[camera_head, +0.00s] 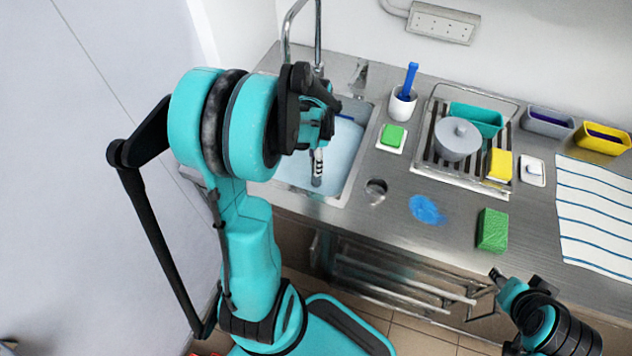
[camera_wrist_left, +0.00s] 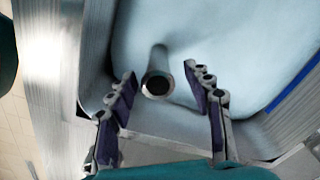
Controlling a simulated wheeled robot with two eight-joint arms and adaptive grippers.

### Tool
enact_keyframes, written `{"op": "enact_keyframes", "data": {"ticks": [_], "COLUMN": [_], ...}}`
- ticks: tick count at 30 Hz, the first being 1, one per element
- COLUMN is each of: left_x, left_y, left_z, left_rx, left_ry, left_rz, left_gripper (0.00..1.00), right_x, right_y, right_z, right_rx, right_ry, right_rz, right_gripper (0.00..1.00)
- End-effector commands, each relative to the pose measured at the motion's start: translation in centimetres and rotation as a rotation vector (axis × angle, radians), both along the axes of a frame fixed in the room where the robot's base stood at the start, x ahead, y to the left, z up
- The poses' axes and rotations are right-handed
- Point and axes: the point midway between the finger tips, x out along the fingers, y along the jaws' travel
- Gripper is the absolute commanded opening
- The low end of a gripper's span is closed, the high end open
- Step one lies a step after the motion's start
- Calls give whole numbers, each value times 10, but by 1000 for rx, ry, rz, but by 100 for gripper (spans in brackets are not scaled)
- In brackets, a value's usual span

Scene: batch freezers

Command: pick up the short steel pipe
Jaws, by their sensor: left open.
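The short steel pipe (camera_wrist_left: 158,78) shows in the left wrist view as a grey tube with its dark open end towards the camera, over the light-blue sink basin (camera_wrist_left: 225,35). My left gripper (camera_wrist_left: 160,78) is open, with one finger on each side of the pipe and gaps visible on both sides. In the head view my left gripper (camera_head: 317,165) hangs over the sink (camera_head: 345,165); the pipe is hard to tell from the fingers there. My right gripper (camera_head: 497,276) is low at the right, in front of the counter, its jaws too small to read.
The tap (camera_head: 318,35) rises behind the sink. A blue strip (camera_wrist_left: 292,90) lies near the basin's edge. To the right are a white cup with a blue brush (camera_head: 403,103), a dish rack with a grey pot (camera_head: 457,138), a green sponge (camera_head: 492,230) and a striped towel (camera_head: 595,215).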

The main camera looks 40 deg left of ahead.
Motion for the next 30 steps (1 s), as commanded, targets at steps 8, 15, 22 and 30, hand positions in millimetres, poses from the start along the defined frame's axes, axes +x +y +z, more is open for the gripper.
{"op": "enact_keyframes", "data": {"ticks": [8,15,22,30], "left_x": [0,-2,-2,-2], "left_y": [0,-4,-4,-4], "left_z": [-30,-63,-78,-77], "left_rx": [0,0,1,1], "left_ry": [0,0,-1,-1], "left_rz": [0,1,1,1], "left_gripper": [51,51,51,12], "right_x": [0,0,1,1], "right_y": [0,0,0,0], "right_z": [-13,-31,-36,-35], "right_rx": [0,0,0,0], "right_ry": [0,0,0,0], "right_rz": [0,0,0,0], "right_gripper": [40,40,40,40]}}
